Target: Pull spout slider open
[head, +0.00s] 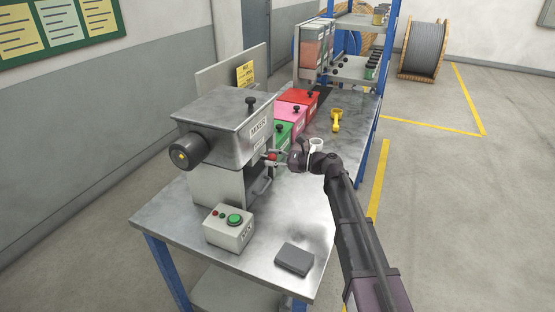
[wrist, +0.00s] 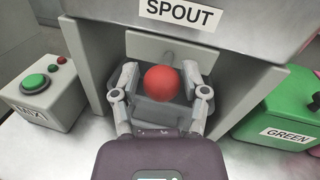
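The mixer (head: 226,128) stands on the metal table, with its spout label (wrist: 180,14) on the front in the wrist view. The slider's red ball knob (wrist: 162,84) sits below that label. It also shows small in the head view (head: 272,156). My gripper (wrist: 162,80) has one finger on each side of the knob. The left finger is close to the knob, and a small gap shows at the right finger. I cannot tell whether either finger touches it. The slider's stem is hidden behind the knob.
A control box with a green button (head: 229,228) stands in front of the mixer. Green (head: 279,137), pink (head: 290,117) and red (head: 301,100) bins line the table behind.

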